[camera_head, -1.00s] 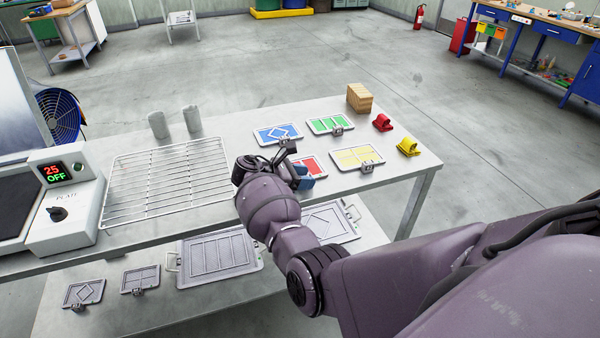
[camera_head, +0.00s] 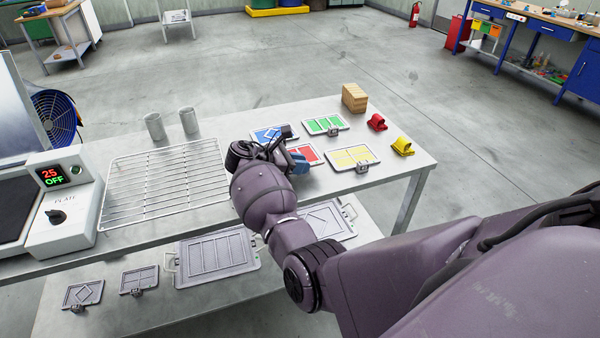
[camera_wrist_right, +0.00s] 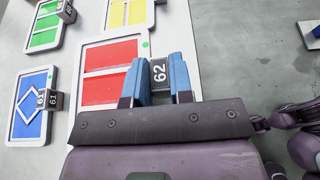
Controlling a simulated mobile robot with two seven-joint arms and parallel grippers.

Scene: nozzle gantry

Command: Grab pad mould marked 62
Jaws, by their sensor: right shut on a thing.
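The pad mould marked 62 has a red inset in a pale frame; it lies on the table in the right wrist view (camera_wrist_right: 112,55) and shows partly in the head view (camera_head: 312,152). Its dark tag block (camera_wrist_right: 159,73) reads 62. My right gripper (camera_wrist_right: 160,75) has its blue fingers on both sides of this tag block, shut on it. In the head view my right gripper (camera_head: 297,162) and wrist hide part of the red mould. The mould appears to lie flat on the table. My left gripper is in neither view.
A blue mould marked 61 (camera_wrist_right: 33,105), a green mould (camera_head: 325,123) and a yellow mould (camera_head: 352,157) lie close by. A wire rack (camera_head: 165,185) is left of my arm. Two grey cups (camera_head: 154,126), a wooden block (camera_head: 354,97), and red and yellow clips stand on the table.

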